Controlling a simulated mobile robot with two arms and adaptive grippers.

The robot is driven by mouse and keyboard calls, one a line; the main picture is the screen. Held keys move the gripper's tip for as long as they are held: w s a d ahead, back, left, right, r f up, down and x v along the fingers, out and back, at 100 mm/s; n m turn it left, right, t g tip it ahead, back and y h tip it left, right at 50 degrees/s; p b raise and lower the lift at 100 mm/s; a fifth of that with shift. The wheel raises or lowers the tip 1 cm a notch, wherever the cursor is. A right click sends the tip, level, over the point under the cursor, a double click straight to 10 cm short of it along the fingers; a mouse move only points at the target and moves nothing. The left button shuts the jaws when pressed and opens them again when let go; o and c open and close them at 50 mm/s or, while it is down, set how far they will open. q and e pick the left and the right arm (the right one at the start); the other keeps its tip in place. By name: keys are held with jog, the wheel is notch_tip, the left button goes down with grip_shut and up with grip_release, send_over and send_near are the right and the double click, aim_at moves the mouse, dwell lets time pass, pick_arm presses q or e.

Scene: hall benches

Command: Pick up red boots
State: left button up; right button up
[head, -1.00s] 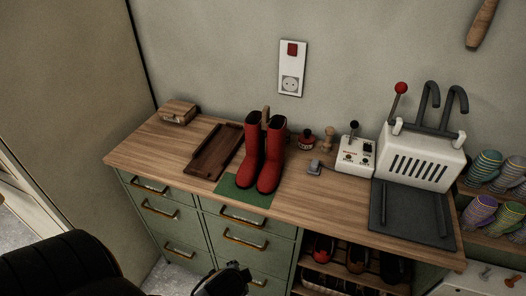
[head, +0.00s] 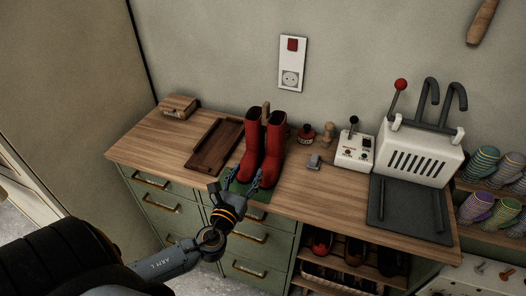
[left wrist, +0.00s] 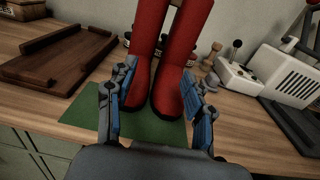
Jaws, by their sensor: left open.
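A pair of red boots (head: 262,150) stands upright, side by side, on a green mat (head: 232,188) on the wooden bench top. My left gripper (head: 236,185) is at the bench's front edge, just in front of the boots. In the left wrist view the left gripper (left wrist: 158,92) is open, its blue-padded fingers apart, with the lower parts of the boots (left wrist: 168,85) showing between and beyond them. I cannot tell whether a finger touches a boot. My right gripper is not in view.
A brown wooden tray (head: 214,148) lies left of the boots. Drawers with brass handles are below. Bare bench top lies right of the mat.

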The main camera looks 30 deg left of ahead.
aim_at(262, 145)
pick_arm(q)
jog(key=p+x, duration=0.1)
jog(key=x, duration=0.7)
jog(key=shift+w, duration=0.1)
jog(key=shift+w+r+p, duration=0.25)
jog(key=shift+w+p, duration=0.2)
jog(key=shift+w, duration=0.1)
jog(key=x, duration=0.4)
jog(key=shift+w+f+p, duration=0.15)
jog(key=shift+w+p, duration=0.05)
jog(key=shift+p, duration=0.15)
jog(key=shift+s, duration=0.1)
jog(key=shift+c, duration=0.4)
jog(key=shift+d, duration=0.1)
grip_shut()
